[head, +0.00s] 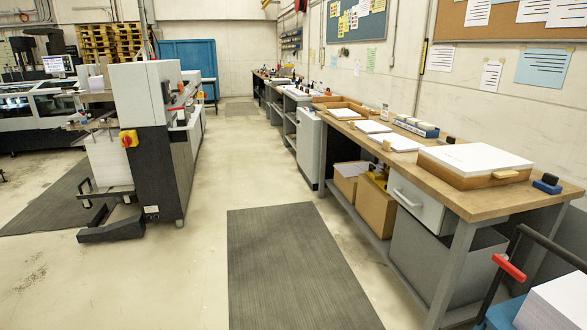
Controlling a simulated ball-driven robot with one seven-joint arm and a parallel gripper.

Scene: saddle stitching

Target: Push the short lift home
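My gripper is not in this view. No single thing is marked as the short lift, and I cannot tell which stack it is. A broad stack of white sheets (478,156) lies in a low wooden tray (455,177) on the near part of the workbench (440,203). A small wooden block (505,175) sits at the tray's front side. Thinner white stacks (398,142) (372,127) lie farther back on the same bench. Another white stack (108,160) stands at the grey machine (155,120) on the left.
A dark floor mat (295,265) lies in the open aisle. Cardboard boxes (376,207) and a grey bin (440,255) sit under the bench. A cart with a red-gripped handle (509,267) and white stack (560,305) fills the lower right corner. A black foot (110,227) juts from the machine.

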